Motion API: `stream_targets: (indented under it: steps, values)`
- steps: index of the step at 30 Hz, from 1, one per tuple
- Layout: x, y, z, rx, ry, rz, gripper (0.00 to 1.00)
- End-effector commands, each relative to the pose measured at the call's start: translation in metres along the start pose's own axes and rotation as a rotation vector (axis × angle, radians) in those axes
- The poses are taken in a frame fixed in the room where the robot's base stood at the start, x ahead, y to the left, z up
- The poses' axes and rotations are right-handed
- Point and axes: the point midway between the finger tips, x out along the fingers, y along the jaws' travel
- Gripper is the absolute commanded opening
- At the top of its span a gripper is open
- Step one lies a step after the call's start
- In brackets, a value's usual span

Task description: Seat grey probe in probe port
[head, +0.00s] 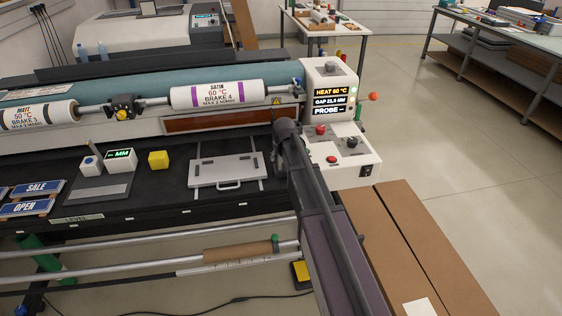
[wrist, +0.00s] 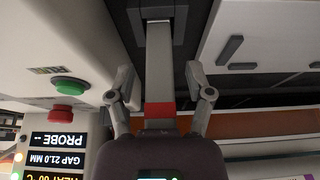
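My gripper reaches over the bed beside the white control console (head: 330,75) in the head view; my arm hides its fingers there. The console display reads "PROBE --" and also shows at the lower left of the wrist view (wrist: 68,148). I cannot make out the probe port in either view.
A pale flat panel with a handle (head: 228,171) lies on the black bed, left of my arm. A yellow cube (head: 158,160) and small gauges stand farther left. White rollers (head: 222,95) run behind. Brown boards (head: 415,245) lie right of my arm.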

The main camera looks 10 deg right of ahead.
Motion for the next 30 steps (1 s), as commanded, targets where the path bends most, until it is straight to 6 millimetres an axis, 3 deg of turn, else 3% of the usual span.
stream_targets:
  steps: [1, 5, 6, 20, 30]
  values:
    - [0.0, 0.0, 0.0, 0.0, 0.0, 0.0, 0.42]
    - [0.0, 0.0, 0.0, 0.0, 0.0, 0.0, 0.03]
    - [0.0, 0.0, 0.0, 0.0, 0.0, 0.0, 0.0]
    - [-0.002, 0.0, -0.001, 0.0, 0.0, 0.0, 0.0]
    - [-0.019, -0.001, -0.008, -0.001, 0.0, 0.0, 0.0]
